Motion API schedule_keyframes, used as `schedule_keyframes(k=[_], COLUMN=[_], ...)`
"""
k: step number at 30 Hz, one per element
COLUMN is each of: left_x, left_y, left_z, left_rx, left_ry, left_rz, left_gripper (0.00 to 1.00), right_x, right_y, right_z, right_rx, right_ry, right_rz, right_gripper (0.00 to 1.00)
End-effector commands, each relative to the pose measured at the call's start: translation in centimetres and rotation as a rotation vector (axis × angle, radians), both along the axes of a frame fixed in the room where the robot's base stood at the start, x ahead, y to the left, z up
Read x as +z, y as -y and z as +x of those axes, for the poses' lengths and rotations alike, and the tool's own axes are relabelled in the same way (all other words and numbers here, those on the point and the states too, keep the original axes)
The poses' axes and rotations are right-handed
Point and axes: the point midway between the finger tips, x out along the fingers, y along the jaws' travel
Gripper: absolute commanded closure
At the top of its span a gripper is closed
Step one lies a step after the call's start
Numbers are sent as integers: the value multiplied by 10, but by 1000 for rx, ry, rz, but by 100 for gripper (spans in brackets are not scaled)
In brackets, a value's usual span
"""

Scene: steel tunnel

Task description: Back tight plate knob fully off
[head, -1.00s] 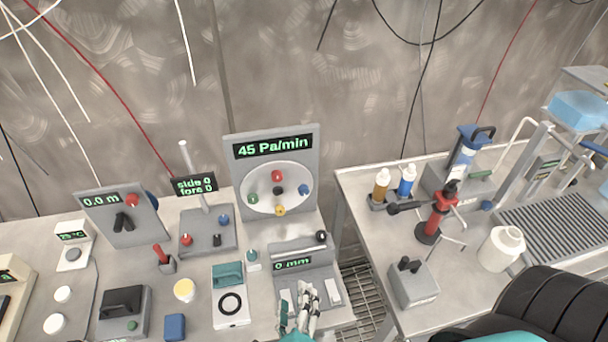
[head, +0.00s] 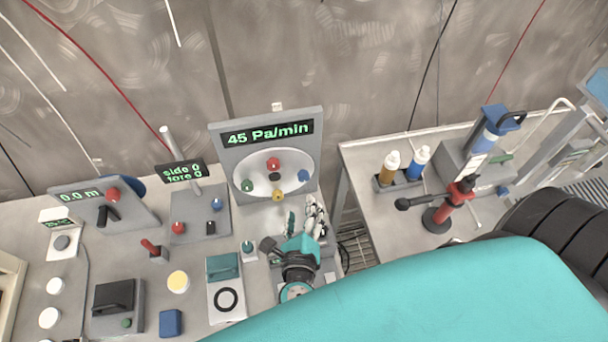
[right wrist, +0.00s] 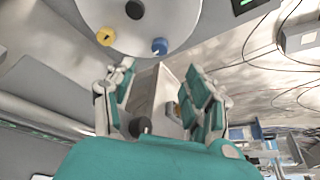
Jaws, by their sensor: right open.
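An upright panel (head: 226,165) reads "45 Pa/min" and carries a pale round plate (head: 262,161). The plate has a red knob (head: 273,163) at the top, a green one (head: 247,185) at left, a blue one (head: 303,175) at right, a yellow one (head: 278,195) at the bottom and a black centre knob (head: 275,177). My right gripper (head: 304,219) is open and empty, below and in front of the plate. In the right wrist view, the yellow knob (right wrist: 106,36) and blue knob (right wrist: 160,46) lie beyond my open fingers (right wrist: 160,80). Which knob is tight cannot be told. My left gripper is not in view.
Left of the panel stand a "side 0 / fore 0" unit (head: 188,228) and a "0.0 m" unit (head: 75,209). The right bench holds two bottles (head: 389,168) and a red stand (head: 440,217). A grated gap (head: 357,250) separates the benches. My arm covers the lower right.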

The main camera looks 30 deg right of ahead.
Motion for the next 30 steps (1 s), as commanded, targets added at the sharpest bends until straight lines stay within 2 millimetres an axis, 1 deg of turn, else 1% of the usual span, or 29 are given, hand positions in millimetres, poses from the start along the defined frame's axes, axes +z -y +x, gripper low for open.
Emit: schedule_keyframes(k=[1, 5, 9, 12, 15, 21, 25, 29, 30], left_x=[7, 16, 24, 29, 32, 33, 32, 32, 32], left_y=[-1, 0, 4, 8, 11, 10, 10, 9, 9], left_z=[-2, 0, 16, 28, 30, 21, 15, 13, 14], left_rx=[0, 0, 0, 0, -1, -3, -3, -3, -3], left_ry=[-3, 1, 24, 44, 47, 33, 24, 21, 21], left_rz=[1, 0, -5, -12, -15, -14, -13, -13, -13], left_gripper=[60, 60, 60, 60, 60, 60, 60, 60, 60], right_x=[1, -8, -17, -22, -28, -33, -34, -34, -34], right_y=[6, 19, 33, 41, 47, 53, 53, 53, 53], right_z=[11, 35, 60, 74, 85, 95, 96, 96, 96], right_rx=[2, 1, 2, 0, 2, 1, 1, 1, 1], right_ry=[4, 3, 3, 2, 2, 1, 1, 1, 1], right_rz=[-5, -5, -4, -2, -3, 0, 0, 0, 0], right_gripper=[47, 47, 47, 47, 47, 47, 47, 47, 51])
